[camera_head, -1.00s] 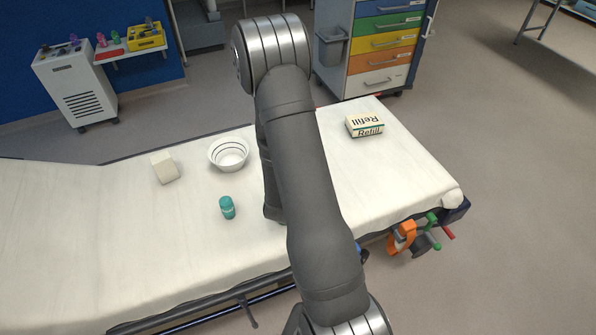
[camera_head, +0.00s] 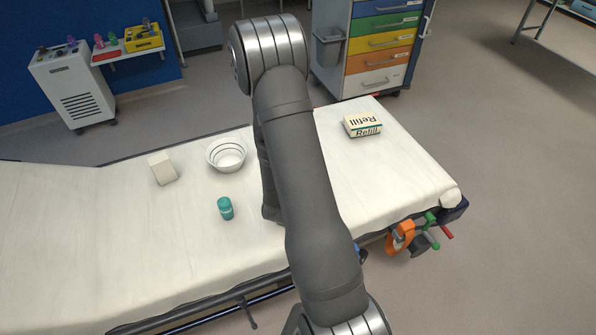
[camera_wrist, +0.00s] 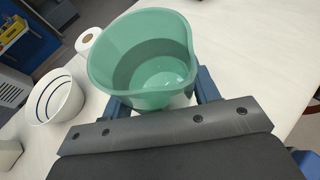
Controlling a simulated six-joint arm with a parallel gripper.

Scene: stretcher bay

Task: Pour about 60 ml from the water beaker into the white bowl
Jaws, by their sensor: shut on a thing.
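A green beaker (camera_wrist: 146,62) with a wide open mouth fills the upper middle of the wrist view. My gripper (camera_wrist: 162,95) is shut on it, with a blue finger on either side. I look down into the beaker; an edge shows low inside, but I cannot tell the water level. The white bowl (camera_wrist: 54,100), with dark rings inside, is to the left of the beaker and apart from it. In the head view the bowl (camera_head: 227,154) stands on the stretcher, left of my arm. My gripper and the beaker are hidden behind my arm there.
A Refill box (camera_head: 363,125) is right of my arm. A white roll (camera_wrist: 88,41) is beyond the bowl. The stretcher's sheet (camera_head: 70,240) is clear at left.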

